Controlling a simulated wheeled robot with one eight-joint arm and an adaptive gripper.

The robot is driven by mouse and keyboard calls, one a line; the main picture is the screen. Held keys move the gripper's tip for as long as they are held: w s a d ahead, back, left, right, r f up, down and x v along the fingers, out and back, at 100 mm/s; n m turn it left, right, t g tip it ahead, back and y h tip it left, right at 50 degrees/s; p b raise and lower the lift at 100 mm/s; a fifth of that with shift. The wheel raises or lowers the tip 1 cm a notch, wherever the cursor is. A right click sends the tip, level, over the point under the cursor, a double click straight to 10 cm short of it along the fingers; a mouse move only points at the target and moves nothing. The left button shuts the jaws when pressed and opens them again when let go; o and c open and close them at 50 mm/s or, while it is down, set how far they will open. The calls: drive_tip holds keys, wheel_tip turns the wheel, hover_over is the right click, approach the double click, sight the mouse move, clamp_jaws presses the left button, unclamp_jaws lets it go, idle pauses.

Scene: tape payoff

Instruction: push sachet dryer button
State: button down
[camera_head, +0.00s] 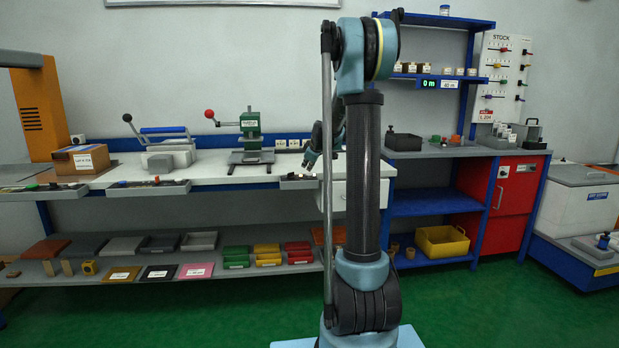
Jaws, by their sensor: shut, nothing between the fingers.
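My gripper (308,164) is small in the head view, left of my arm's upright link, and points down. It is shut and empty, above or near a small control panel (299,182) on the front edge of the white bench. Small lit or coloured parts show on that panel, but I cannot tell whether it touches them. No label that reads as sachet dryer is legible. I cannot tell which control is the dryer button.
The bench (215,175) carries a blue-handled sealer (165,145), a green press (250,135) and a cardboard box (82,160). Coloured trays line the lower shelf. Green floor in front is clear.

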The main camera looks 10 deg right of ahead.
drive_tip(key=shift+r, duration=0.15)
drive_tip(key=shift+r, duration=2.9)
drive_tip(key=s+f+m+g, duration=0.2)
drive_tip(key=s+m, duration=0.1)
drive_tip(key=s, duration=1.4)
drive_tip(key=s+f+m+g, duration=0.1)
drive_tip(key=s+f, duration=0.5)
drive_tip(key=s, duration=0.7)
drive_tip(key=s+f+m+g+h, duration=0.1)
drive_tip(key=s+f+m, duration=0.3)
drive_tip(key=s, duration=0.9)
drive_tip(key=s+d+f+m+g, duration=0.1)
drive_tip(key=s+f+m+g, duration=0.1)
drive_tip(key=s+f, duration=0.6)
drive_tip(key=s+m, duration=0.1)
drive_tip(key=s, duration=0.4)
drive_tip(key=shift+f+g+h, duration=0.2)
drive_tip(key=shift+g+h, duration=0.2)
drive_tip(key=shift+w+f, duration=0.2)
drive_tip(key=shift+w, duration=0.2)
